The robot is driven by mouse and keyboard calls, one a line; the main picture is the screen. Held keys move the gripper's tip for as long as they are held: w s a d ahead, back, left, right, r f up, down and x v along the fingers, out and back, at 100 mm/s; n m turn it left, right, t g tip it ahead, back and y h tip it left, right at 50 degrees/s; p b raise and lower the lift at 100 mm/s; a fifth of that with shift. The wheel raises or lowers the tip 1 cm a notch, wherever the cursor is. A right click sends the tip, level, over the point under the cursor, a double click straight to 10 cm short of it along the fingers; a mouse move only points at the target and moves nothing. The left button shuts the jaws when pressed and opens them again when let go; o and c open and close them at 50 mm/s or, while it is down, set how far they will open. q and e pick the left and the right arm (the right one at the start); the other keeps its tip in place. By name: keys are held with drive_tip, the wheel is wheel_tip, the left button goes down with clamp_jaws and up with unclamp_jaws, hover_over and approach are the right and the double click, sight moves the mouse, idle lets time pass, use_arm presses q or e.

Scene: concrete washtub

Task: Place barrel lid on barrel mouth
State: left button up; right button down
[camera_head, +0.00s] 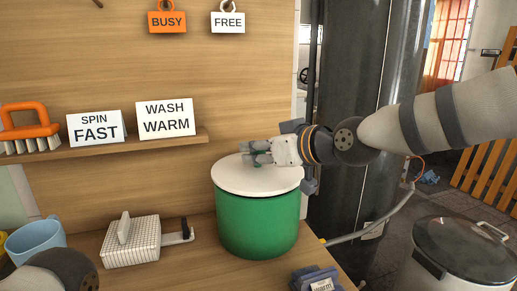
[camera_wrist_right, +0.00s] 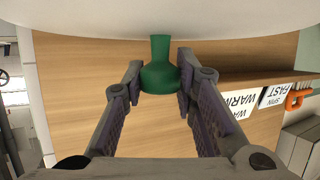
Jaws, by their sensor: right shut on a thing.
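The green barrel (camera_head: 258,226) stands upright on the wooden worktop in the head view. The round white lid (camera_head: 240,180) lies level over its mouth and hides the opening. No gap shows between the lid and the barrel's rim, but I cannot tell if it is fully seated. My right gripper (camera_head: 258,153) is at the lid's top, reaching in from the right. In the right wrist view the gripper (camera_wrist_right: 160,88) is shut on the lid's green knob (camera_wrist_right: 162,70), with the pale lid (camera_wrist_right: 160,20) across the top. My left gripper is out of view.
A wooden shelf (camera_head: 115,145) with signs and an orange brush (camera_head: 28,130) is at left. A white tiled block (camera_head: 132,245) and a blue mug (camera_head: 35,238) stand left of the barrel. A lidded pot (camera_head: 465,250) is at lower right, a dark column (camera_head: 350,80) behind.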

drive_tip(key=shift+f, duration=0.45)
drive_tip(key=c, duration=1.2)
unclamp_jaws()
drive_tip(key=shift+s, duration=0.1)
